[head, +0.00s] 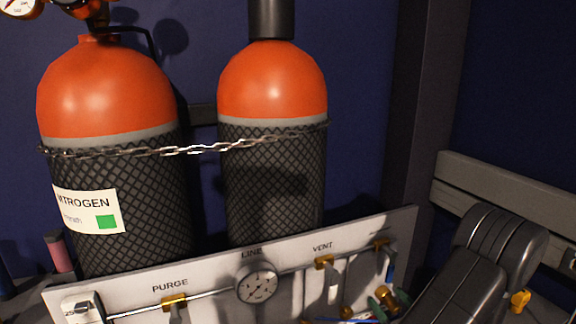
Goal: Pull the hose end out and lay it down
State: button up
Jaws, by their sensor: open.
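I cannot make out the hose end for certain. At the bottom edge, right of centre, a small cluster holds a brass fitting (385,296), a green piece (404,300) and thin blue and red strands (362,318); one of these may be part of the hose, but they are small and cut off by the frame. My dark arm links cover the lower right and hide what is behind them. My gripper is outside the picture.
A pale panel (210,290) with PURGE, LINE and VENT labels, brass valves and a round gauge (257,284) crosses the front. Behind it stand two orange-topped cylinders (105,95) (272,85), chained (195,149). A grey rail (500,190) runs along the right wall.

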jog(key=v, duration=1.3)
jog(key=shift+s+p, duration=0.3)
jog(key=shift+p, duration=0.1)
jog(key=shift+d, duration=0.1)
jog(key=x, duration=1.3)
jog(key=shift+w+b, duration=0.4)
